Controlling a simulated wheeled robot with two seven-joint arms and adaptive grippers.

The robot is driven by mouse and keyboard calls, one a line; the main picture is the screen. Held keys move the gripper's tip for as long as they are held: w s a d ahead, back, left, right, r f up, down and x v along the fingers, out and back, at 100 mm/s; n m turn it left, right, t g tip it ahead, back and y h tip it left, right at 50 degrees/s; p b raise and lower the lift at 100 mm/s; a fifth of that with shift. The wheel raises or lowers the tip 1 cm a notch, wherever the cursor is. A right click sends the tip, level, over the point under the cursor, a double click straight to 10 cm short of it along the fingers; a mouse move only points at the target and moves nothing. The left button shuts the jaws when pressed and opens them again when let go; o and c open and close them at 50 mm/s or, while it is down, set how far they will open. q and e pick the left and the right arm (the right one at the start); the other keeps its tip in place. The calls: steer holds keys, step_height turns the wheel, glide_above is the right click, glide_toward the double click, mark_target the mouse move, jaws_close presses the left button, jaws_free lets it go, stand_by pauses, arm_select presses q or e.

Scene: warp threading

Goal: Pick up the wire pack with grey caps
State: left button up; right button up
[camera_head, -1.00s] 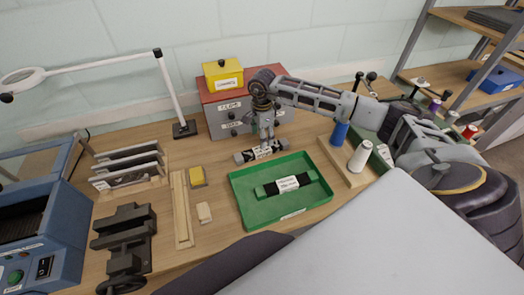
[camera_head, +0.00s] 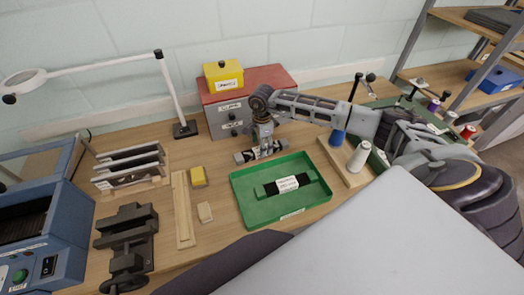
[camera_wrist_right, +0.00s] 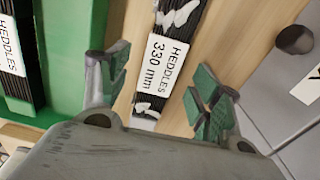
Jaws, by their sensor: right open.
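The wire pack with grey caps (camera_head: 240,158) lies on the bench behind the green tray, in front of the red drawer box. In the right wrist view its label reads HEDDLES 330 mm (camera_wrist_right: 160,65), with white marks on dark wires. My right gripper (camera_head: 264,149) is over the middle of this pack. In the wrist view its open green-padded fingers (camera_wrist_right: 160,92) stand on either side of the pack, with nothing gripped. A second wire pack (camera_head: 288,183), with green caps, lies in the green tray (camera_head: 250,217). My left gripper is not in view.
The red drawer box (camera_head: 240,112), with a yellow box (camera_head: 223,76) on top, stands close behind the pack. Thread spools (camera_head: 359,157) stand on a board to the right. A vise (camera_head: 127,240), slotted rack and wooden strips occupy the left.

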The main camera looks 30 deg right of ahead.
steer(key=shift+f+p, duration=0.35)
steer(key=shift+f, duration=1.25)
steer(key=c, duration=1.4)
